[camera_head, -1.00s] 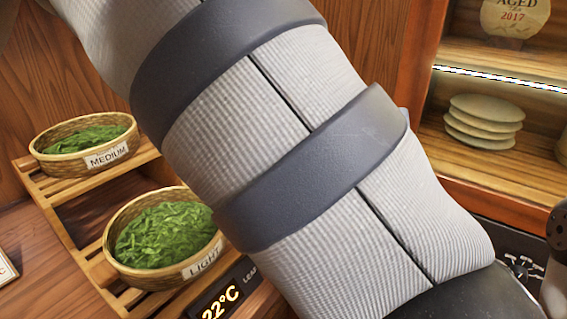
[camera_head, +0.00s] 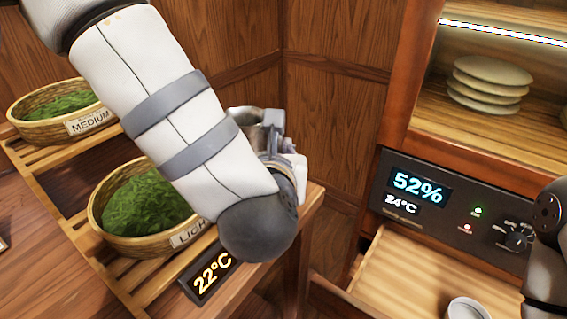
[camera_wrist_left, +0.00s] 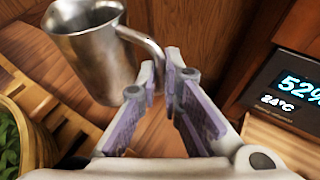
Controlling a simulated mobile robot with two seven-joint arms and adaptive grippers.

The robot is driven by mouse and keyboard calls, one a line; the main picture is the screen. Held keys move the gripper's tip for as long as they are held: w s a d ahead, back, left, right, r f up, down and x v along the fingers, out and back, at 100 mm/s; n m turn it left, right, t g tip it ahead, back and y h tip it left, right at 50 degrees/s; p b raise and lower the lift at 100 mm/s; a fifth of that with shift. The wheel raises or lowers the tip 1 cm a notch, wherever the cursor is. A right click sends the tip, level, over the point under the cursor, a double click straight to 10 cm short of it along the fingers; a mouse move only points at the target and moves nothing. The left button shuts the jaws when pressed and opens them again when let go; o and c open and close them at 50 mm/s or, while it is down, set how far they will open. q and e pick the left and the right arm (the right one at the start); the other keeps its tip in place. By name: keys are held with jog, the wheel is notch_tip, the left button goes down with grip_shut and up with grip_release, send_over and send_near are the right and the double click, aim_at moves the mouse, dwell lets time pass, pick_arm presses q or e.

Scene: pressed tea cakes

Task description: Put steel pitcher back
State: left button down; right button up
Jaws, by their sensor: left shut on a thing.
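The steel pitcher (camera_wrist_left: 95,55) shows in the left wrist view as a shiny grey metal jug, with its handle toward my left gripper (camera_wrist_left: 160,75). The two fingers are closed at the handle. In the head view, part of the pitcher (camera_head: 246,118) shows behind my left forearm, near the table's right end; the arm hides the rest. My left gripper (camera_head: 288,165) is partly hidden there too. Whether the pitcher's base touches the wood cannot be told. Only part of my right arm shows at the right edge; its gripper is out of view.
Baskets of green leaves labelled MEDIUM (camera_head: 60,118) and LIGHT (camera_head: 140,215) sit on a slatted wooden rack. A 22°C display (camera_head: 212,275) is at its front. At right are a control panel (camera_head: 450,205), an open drawer (camera_head: 400,275) with a white cup (camera_head: 468,309), and stacked cakes (camera_head: 488,85).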

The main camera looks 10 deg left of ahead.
pick_arm(q)
notch_tip(320, 180, down, 3)
jog(key=shift+d, duration=0.1)
jog(key=shift+r, duration=0.15)
jog(key=c, duration=2.1)
grip_release()
jog(key=shift+f, duration=0.2)
jog(key=shift+c, duration=0.2)
jog(key=o, duration=0.4)
pick_arm(e)
jog(key=shift+s+f, duration=0.35)
